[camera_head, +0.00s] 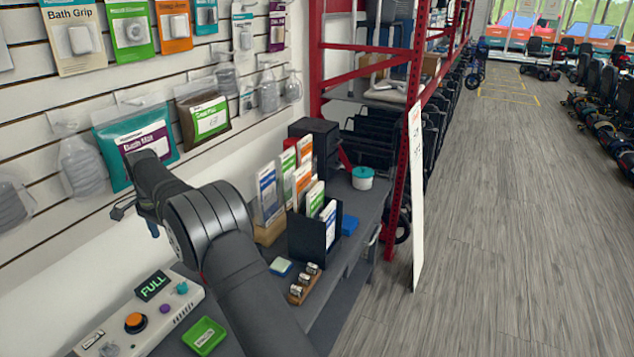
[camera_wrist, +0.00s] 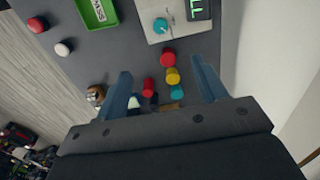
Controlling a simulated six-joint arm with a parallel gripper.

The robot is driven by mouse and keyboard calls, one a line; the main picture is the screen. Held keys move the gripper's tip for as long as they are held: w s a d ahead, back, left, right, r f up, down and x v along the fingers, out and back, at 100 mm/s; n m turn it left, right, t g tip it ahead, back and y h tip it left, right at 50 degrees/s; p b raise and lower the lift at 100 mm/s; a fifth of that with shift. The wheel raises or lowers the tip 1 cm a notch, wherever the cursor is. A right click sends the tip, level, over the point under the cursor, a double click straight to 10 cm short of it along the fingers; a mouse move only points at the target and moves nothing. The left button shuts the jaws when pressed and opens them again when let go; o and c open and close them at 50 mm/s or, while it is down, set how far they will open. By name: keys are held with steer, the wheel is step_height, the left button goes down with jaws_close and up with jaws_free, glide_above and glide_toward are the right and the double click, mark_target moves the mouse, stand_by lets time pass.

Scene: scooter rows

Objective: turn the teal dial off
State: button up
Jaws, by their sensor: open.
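The dial also shows in the wrist view (camera_wrist: 160,25), near the top, on the box's end. Its pointer direction is too small to tell. My gripper (camera_head: 135,221) is raised in front of the wall, above and apart from the box. In the wrist view my gripper (camera_wrist: 161,68) has its two fingers spread with nothing held between them, and the dial lies beyond the fingertips.
The box also carries an orange knob (camera_head: 135,322) and a purple button (camera_head: 165,308). A green tray (camera_head: 205,336) stands close to it on the grey counter. Several red, yellow and teal cylinders (camera_wrist: 172,75) show below the fingertips. Packages hang on the wall.

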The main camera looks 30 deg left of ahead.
steer(key=shift+c, duration=1)
steer(key=n+t+y, duration=0.2)
steer(key=n+y, duration=0.2)
steer(key=n, duration=0.7)
glide_toward(182, 285)
steer(key=shift+t, duration=0.3)
steer(key=x, duration=0.9)
steer(key=shift+s, duration=0.35)
steer(key=c, duration=1)
